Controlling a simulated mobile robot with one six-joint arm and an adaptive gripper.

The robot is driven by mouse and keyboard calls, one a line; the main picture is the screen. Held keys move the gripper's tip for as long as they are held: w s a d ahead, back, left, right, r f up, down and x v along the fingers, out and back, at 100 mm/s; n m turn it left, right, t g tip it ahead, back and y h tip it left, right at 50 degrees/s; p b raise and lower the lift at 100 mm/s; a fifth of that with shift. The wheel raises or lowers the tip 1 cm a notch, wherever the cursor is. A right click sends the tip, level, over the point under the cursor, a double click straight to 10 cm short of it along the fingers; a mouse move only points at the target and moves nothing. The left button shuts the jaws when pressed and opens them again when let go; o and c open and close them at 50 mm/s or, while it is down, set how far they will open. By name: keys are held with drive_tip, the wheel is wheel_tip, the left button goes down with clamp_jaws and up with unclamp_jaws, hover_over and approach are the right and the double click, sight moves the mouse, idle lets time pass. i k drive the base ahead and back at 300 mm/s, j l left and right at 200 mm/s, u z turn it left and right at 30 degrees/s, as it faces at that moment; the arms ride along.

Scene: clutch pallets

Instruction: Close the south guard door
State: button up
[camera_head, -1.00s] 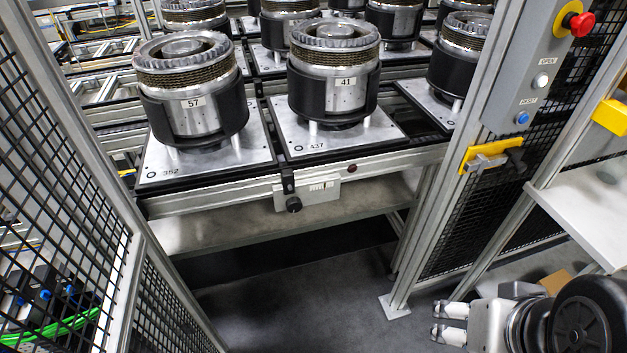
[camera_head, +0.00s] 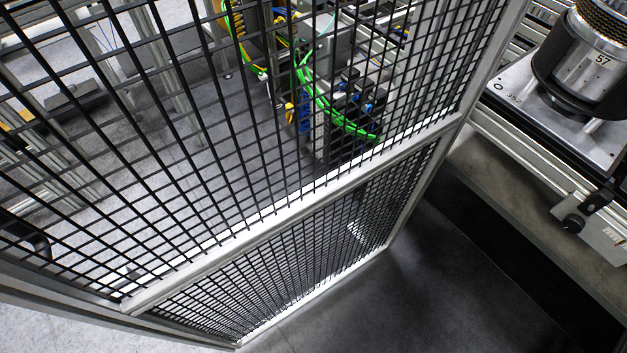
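A guard door (camera_head: 285,212) of black wire mesh in a light aluminium frame fills the left and middle of the head view. It stands swung open, apart from the pallet conveyor, with the doorway gap to its right. Whether it is the south door is not marked in view. Its free and hinged edges cannot be told apart for sure. My gripper is out of view.
At the right, a clutch unit labelled 57 (camera_head: 590,70) stands on a metal pallet (camera_head: 515,92) on the conveyor. Dark floor (camera_head: 430,300) between door and conveyor is clear. Behind the mesh are green cables (camera_head: 345,122) and machine frames.

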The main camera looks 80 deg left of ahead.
sight(124, 299)
drive_tip(key=k+l+u, duration=0.15)
drive_tip(key=k, duration=0.75)
drive_tip(key=k+l+u, duration=0.15)
drive_tip(key=k, duration=0.75)
drive_tip(key=k+j+u, duration=0.1)
drive_tip(key=j, duration=0.6)
drive_tip(key=k+j, duration=0.1)
drive_tip(key=j, duration=0.65)
drive_tip(key=k+j+u, duration=0.15)
drive_tip(key=j, duration=0.55)
drive_tip(key=j+z, duration=0.15)
drive_tip(key=j, duration=0.45)
drive_tip(key=i, duration=0.05)
